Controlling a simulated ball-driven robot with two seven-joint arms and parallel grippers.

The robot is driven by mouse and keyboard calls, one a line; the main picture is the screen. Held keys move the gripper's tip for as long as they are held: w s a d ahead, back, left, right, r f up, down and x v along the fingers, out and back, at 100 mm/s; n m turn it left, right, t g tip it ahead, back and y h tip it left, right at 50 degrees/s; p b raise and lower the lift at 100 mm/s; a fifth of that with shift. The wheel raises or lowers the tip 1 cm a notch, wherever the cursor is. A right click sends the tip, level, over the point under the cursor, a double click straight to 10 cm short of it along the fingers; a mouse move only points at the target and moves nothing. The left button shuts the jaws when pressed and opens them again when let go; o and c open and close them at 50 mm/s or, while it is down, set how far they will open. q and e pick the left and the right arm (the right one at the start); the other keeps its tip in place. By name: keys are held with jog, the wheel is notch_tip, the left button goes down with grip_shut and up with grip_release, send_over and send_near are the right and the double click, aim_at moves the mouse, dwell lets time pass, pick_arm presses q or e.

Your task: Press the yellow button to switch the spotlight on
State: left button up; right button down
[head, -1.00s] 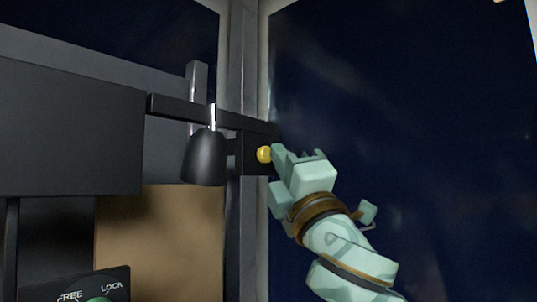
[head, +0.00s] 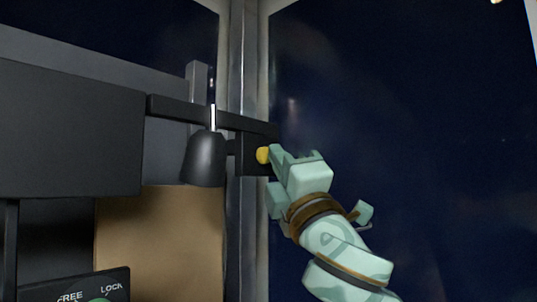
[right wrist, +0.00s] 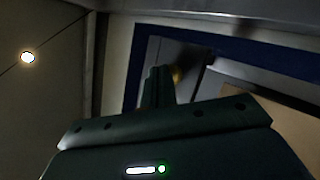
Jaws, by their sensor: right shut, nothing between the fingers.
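The yellow button (head: 263,155) sits on a dark box (head: 252,167) at the end of a dark bar, in the middle of the head view. The black spotlight (head: 204,158) hangs from the bar just left of the box. My right gripper (head: 274,154) is shut and empty. Its fingertips are at the button's right side and cover part of it; I cannot tell whether they touch it. In the right wrist view the shut fingers (right wrist: 158,86) point at the box, and a sliver of the yellow button (right wrist: 177,75) shows beside them. My left gripper is not in view.
A large dark panel (head: 70,130) fills the left, with a tan board (head: 160,240) below it. A control plate marked FREE and LOCK (head: 85,285) is at the lower left. A grey post (head: 243,60) stands behind the box. Dark window glass (head: 420,100) is on the right.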

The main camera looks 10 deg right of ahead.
jog(key=shift+w+a, duration=0.15)
dwell(0.3)
jog(key=shift+s+d, duration=0.2)
jog(key=shift+s, duration=0.1)
jog(key=shift+s+d, duration=0.1)
jog(key=s+d, duration=0.1)
jog(key=s, duration=0.1)
jog(key=s+d+p, duration=0.1)
jog(key=s+d, duration=0.1)
jog(key=shift+s+d+p, duration=0.3)
